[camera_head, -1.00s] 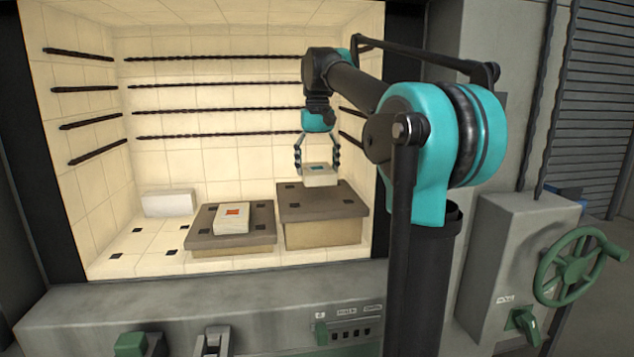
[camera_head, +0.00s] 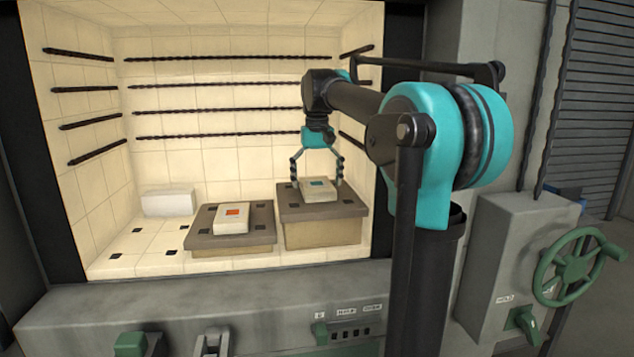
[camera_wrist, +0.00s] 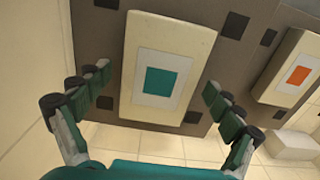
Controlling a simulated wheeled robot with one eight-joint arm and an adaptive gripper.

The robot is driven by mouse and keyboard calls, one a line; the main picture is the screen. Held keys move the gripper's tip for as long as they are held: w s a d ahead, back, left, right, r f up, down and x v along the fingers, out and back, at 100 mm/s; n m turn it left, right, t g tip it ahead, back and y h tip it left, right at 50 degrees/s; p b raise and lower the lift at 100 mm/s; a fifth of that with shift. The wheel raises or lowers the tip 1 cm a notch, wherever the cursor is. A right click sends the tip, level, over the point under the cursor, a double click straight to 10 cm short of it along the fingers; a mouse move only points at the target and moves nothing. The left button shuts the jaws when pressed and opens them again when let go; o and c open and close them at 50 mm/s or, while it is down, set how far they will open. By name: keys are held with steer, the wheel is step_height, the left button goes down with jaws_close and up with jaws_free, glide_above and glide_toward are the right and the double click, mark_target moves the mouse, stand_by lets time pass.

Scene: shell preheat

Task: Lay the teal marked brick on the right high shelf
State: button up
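The teal marked brick (camera_head: 317,190), pale with a teal square on top, lies on the right high shelf (camera_head: 322,212) in the head view. In the wrist view the brick (camera_wrist: 187,42) lies flat on the dark shelf top, ahead of my fingers. My gripper (camera_head: 318,183) is open around the brick, its fingers spread to either side. In the wrist view the fingers of my gripper (camera_wrist: 160,92) stand wide apart, with gaps between them and the brick.
An orange marked brick (camera_head: 232,218) lies on the lower shelf (camera_head: 203,240) to the left; it also shows in the wrist view (camera_wrist: 298,76). A plain white block (camera_head: 168,203) stands at the back left. Dark bars line the chamber's walls.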

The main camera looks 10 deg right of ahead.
mark_target(317, 184)
steer(key=shift+r, duration=0.1)
step_height(317, 184, up, 8)
steer(key=shift+f, duration=0.15)
stand_by(0.5)
steer(key=shift+s, duration=0.1)
